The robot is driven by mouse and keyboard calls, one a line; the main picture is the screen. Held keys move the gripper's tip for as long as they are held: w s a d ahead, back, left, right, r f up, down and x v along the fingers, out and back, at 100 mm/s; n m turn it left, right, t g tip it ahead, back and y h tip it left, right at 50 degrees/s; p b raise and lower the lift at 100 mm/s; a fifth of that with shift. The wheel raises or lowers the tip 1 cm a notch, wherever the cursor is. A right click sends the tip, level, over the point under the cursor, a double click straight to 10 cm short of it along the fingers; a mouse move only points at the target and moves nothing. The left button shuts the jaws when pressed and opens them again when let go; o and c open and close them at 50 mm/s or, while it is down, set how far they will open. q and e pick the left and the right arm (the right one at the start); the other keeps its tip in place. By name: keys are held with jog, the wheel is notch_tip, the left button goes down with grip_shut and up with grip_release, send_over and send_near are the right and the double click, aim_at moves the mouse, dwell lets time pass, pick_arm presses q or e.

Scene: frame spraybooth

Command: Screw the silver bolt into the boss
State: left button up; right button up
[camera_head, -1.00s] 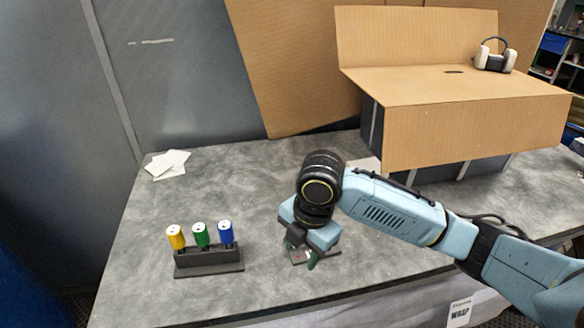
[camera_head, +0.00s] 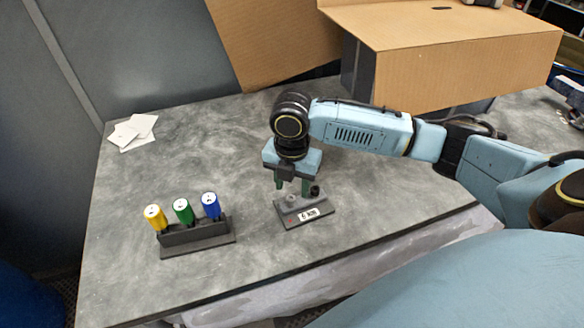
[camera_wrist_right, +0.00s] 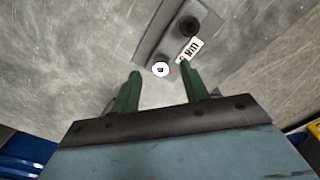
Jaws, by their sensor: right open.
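A dark fixture plate (camera_head: 284,218) with a white label lies on the table, and it also shows in the wrist view (camera_wrist_right: 153,38). The silver bolt (camera_head: 291,200) stands upright on its left part; the wrist view shows its pale round head (camera_wrist_right: 160,69) with a dark centre. I cannot tell how deep it sits or see the boss under it. A black round post (camera_wrist_right: 188,26) stands at the plate's other end. My right gripper (camera_head: 292,190) points down, open, just above the plate. Its green fingertips (camera_wrist_right: 161,72) lie either side of the bolt head in the wrist view. My left gripper is not in view.
A dark rack (camera_head: 197,236) holding yellow, green and blue capped cylinders stands left of the plate. White paper cards (camera_head: 132,131) lie at the back left. A large cardboard box (camera_head: 450,60) stands at the back right. The table around the plate is clear.

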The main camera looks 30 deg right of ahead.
aim_at(293, 197)
jog(key=shift+f, duration=1.7)
grip_shut()
jog(key=c, duration=0.7)
grip_release()
grip_shut()
jog(key=m+p, duration=0.1)
jog(key=p, duration=0.1)
jog(key=m+p, duration=0.2)
jog(key=shift+s+r+p, duration=0.15)
jog(key=shift+r+p, duration=0.05)
jog(key=shift+p, duration=0.15)
jog(key=shift+f+m+p, duration=0.1)
jog(key=shift+m+p, duration=0.45)
jog(key=shift+m, duration=0.15)
jog(key=shift+f, duration=0.1)
